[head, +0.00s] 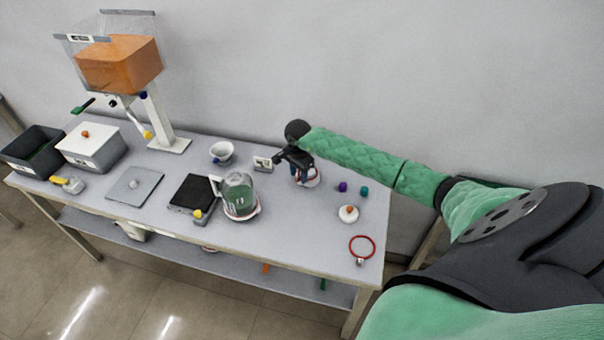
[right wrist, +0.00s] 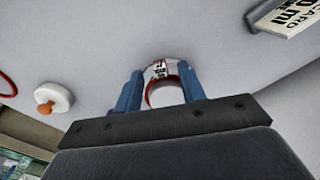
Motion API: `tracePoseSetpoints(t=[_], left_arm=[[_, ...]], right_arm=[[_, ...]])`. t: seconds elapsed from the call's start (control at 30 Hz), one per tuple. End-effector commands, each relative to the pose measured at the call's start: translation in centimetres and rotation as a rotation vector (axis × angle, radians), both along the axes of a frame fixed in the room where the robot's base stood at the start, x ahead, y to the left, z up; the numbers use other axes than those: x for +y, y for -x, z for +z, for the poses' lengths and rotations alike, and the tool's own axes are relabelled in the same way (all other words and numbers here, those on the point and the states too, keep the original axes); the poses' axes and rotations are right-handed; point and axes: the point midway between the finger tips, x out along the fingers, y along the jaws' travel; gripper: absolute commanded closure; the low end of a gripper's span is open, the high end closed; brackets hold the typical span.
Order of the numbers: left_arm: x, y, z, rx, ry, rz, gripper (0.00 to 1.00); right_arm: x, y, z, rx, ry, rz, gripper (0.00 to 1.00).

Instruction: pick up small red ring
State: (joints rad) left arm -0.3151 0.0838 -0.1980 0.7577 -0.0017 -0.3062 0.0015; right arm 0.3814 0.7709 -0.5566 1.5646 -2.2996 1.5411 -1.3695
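A red ring-shaped piece with a white, printed part (right wrist: 160,70) shows in the right wrist view, beyond and between my blue fingertips. In the head view this red and white piece (head: 312,181) is on the table, partly hidden under my right gripper (head: 302,174). The right gripper also shows in the right wrist view (right wrist: 158,88); its fingers are apart, and I see no clear contact with the piece. Another, thin red ring (head: 362,238) with a metal clasp lies near the table's right front corner. My left gripper is not in view.
A white knob with an orange top (head: 348,213), purple (head: 342,187) and teal (head: 364,191) pieces lie to the right. A small label card (head: 263,164) and a glass jar (head: 239,196) stand to the left. The wall (head: 400,90) is behind.

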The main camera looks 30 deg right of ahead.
Motion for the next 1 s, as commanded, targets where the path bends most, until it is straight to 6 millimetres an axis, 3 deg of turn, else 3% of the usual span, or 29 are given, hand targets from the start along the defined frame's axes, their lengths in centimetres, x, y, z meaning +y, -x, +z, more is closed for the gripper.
tracePoseSetpoints(t=[0.33, 0.53, 1.0], left_arm=[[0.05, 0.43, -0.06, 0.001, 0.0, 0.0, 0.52], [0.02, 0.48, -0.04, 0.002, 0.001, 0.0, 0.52], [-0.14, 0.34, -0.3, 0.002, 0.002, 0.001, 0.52]], right_arm=[[0.01, 0.02, -0.44, 0.0, 0.0, 0.0, 0.62], [0.01, 0.02, -0.43, 0.0, 0.0, 0.0, 1.0], [-0.02, 0.01, -0.3, 0.0, 0.0, 0.0, 1.0]])
